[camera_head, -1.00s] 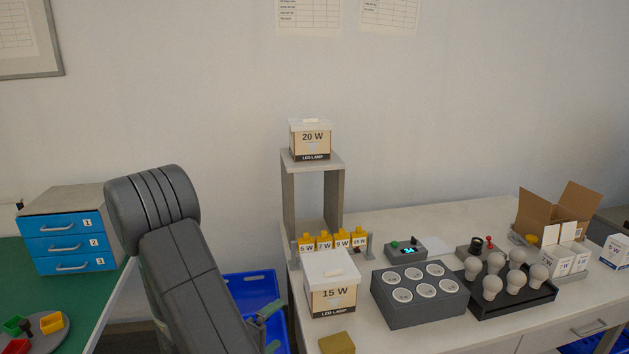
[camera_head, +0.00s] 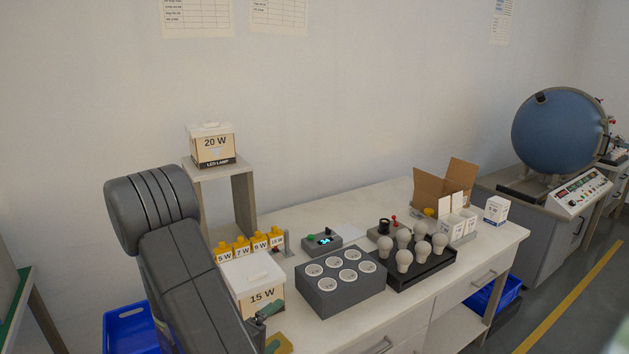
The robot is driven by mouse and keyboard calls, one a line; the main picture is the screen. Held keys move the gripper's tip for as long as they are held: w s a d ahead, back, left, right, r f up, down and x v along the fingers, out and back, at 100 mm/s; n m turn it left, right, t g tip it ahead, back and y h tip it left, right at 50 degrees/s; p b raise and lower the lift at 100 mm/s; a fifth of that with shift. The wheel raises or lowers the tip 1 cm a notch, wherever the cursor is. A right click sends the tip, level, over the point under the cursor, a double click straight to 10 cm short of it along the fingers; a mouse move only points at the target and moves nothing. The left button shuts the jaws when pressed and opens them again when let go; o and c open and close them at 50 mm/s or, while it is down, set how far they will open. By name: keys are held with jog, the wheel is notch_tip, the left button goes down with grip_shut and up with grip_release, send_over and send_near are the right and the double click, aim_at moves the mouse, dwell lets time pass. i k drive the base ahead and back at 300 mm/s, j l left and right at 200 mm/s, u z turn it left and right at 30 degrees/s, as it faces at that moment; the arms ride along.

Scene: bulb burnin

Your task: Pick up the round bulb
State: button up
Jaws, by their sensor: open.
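Several white bulbs stand in a black tray (camera_head: 428,268) on the white bench, right of a grey socket block. They look much alike at this size, such as the front-left bulb (camera_head: 404,260) and the right-hand bulb (camera_head: 439,243). I cannot tell which one is the round bulb. My gripper (camera_head: 271,329) shows only in part at the lower edge, beside my arm, in front of the 15 W box. Its jaws are apart and no bulb shows in them. It is well left of the bulb tray.
The grey socket block (camera_head: 340,293) lies between my arm and the tray. The 15 W box (camera_head: 262,293), yellow labelled blocks (camera_head: 240,249) and a shelf with the 20 W box (camera_head: 211,146) stand left. An open carton (camera_head: 433,190) and white boxes stand behind the tray.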

aim_at(423, 249)
jog(key=z, duration=1.05)
